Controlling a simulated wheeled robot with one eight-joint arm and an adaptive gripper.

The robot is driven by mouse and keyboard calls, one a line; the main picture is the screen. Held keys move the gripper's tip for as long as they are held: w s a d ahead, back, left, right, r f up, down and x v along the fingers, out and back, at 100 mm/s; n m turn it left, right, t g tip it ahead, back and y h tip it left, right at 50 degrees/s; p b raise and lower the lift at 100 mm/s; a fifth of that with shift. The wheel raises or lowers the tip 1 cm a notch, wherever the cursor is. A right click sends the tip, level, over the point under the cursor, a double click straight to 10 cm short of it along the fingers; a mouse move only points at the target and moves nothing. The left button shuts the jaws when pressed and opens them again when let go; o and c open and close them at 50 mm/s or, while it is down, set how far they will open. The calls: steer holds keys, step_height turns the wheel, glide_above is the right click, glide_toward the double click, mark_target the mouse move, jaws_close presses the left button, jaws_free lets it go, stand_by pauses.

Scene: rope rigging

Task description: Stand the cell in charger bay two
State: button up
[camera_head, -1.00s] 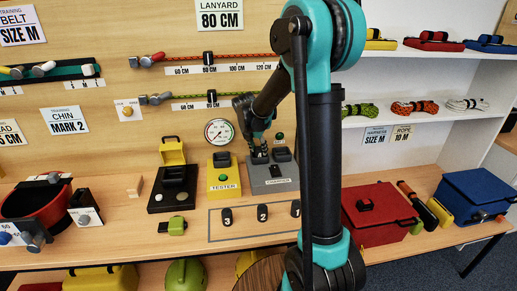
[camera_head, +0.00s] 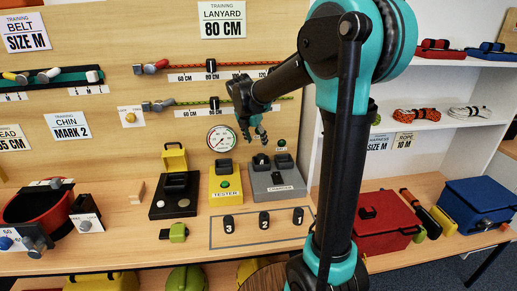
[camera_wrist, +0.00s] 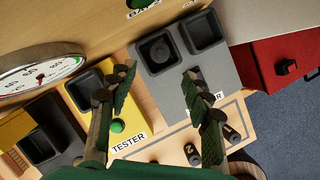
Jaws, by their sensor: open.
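The grey charger (camera_head: 287,190) stands on the bench below the board and has two square bays. A dark cell (camera_head: 262,159) stands upright in its left bay; its round top shows in the wrist view (camera_wrist: 158,50). The right bay (camera_wrist: 204,31) looks empty. My gripper (camera_head: 253,135) is open and empty above the charger, apart from the cell. In the wrist view its fingers (camera_wrist: 158,74) are spread wide, with the charger beyond them. Bay numbers cannot be read on the charger.
The yellow tester (camera_head: 224,186) stands left of the charger, with a black tray (camera_head: 163,208) beyond. Small black numbered pieces stand in the outlined area in front, including piece 2 (camera_head: 264,220). A red box (camera_head: 385,225) stands to the right. A gauge (camera_head: 221,138) hangs close behind my gripper.

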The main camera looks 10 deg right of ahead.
steer(key=shift+v, duration=1.15)
stand_by(0.9)
